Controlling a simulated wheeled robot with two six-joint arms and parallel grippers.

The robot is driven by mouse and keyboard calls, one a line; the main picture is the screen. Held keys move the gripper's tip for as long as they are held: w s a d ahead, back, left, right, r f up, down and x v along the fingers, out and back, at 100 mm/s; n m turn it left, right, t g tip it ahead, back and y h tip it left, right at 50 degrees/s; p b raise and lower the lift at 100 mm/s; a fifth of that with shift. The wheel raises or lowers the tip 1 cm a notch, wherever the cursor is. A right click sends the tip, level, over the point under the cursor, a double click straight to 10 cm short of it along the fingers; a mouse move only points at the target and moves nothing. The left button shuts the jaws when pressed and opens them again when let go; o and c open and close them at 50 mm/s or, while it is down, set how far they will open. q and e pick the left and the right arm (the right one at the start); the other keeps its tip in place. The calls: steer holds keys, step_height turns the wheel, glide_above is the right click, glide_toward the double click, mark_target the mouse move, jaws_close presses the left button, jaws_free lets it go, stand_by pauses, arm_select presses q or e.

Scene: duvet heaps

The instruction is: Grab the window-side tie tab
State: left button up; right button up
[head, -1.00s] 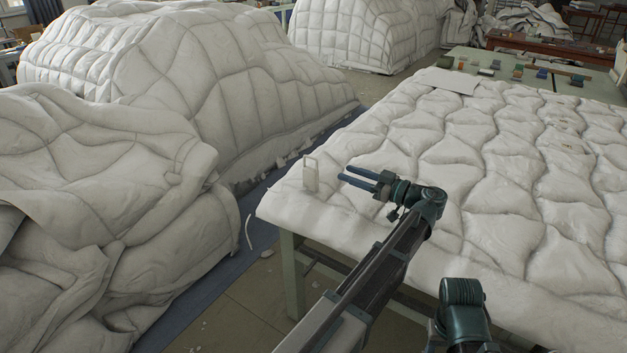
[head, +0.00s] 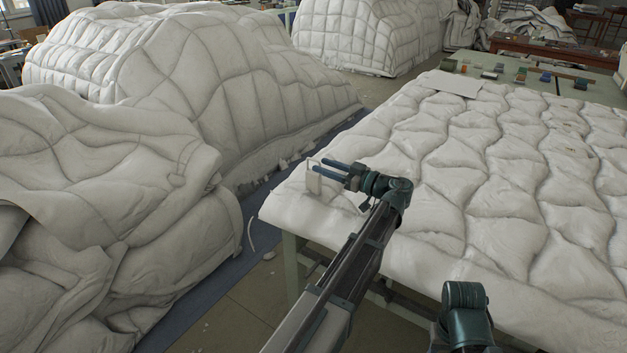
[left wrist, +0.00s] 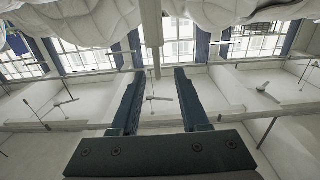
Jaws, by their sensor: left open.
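The tie tab (head: 314,183) is a small pale upright piece with a thin loop at its top, at the near left corner of the white quilted duvet (head: 450,190) on the table. My left gripper (head: 321,165) is at the tab, its two blue fingers pointing left and reaching its upper part. The fingers are apart, with a clear gap in the left wrist view (left wrist: 155,75). I cannot tell whether the tab is between the fingertips. In the left wrist view no tab can be made out for certain. My right gripper is not in view.
Large white duvet heaps (head: 190,70) stand at the left and back, and a crumpled one (head: 100,200) is nearer. A blue floor strip (head: 215,285) runs between heaps and table. A white sheet (head: 453,83) and several small coloured items lie at the table's far end.

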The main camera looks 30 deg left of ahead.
mark_target(314, 161)
arm_select(q)
steer(key=a, duration=0.4)
steer(key=shift+w+a+r, duration=0.1)
steer(key=shift+w+a, duration=0.2)
jaws_close()
stand_by(1.1)
